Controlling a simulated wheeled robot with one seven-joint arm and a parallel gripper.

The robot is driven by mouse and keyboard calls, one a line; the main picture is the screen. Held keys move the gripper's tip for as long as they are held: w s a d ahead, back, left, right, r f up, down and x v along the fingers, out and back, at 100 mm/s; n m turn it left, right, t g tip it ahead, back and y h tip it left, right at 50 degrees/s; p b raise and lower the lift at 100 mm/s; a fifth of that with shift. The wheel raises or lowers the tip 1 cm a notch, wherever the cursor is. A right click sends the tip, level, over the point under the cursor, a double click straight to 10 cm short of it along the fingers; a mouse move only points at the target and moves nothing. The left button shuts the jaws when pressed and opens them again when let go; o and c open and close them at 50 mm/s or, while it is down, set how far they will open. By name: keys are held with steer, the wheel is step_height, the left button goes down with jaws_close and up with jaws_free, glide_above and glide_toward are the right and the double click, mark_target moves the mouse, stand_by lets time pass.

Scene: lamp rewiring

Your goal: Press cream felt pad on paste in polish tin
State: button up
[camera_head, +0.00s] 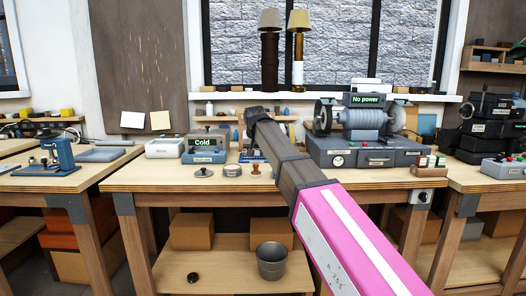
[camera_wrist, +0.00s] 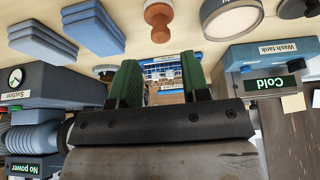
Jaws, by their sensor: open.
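A round grey polish tin (camera_head: 232,171) with a pale top stands near the front of the middle workbench, and it shows in the wrist view (camera_wrist: 232,17). To its right stands a small pad with a brown knob (camera_head: 256,169), orange-brown in the wrist view (camera_wrist: 158,14). To the tin's left is a darker knobbed pad (camera_head: 200,172), partly cut off in the wrist view (camera_wrist: 297,8). The felt faces are hidden, so I cannot tell which is cream. My gripper (camera_wrist: 160,64) is open and empty, its green fingers apart, above the bench and clear of these things.
The wash tank (camera_head: 205,147), reading Cold, stands behind the tin. The grey machine (camera_head: 372,152) marked No power fills the bench's right side. Blue slabs (camera_wrist: 93,28) lie on the bench. Front bench space near the tin is mostly clear.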

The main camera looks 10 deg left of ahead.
mark_target(256, 165)
steer(key=shift+x, duration=3.95)
steer(key=shift+w, duration=0.1)
steer(key=c, duration=0.7)
steer(key=shift+o, duration=0.2)
steer(key=shift+r, duration=2.6)
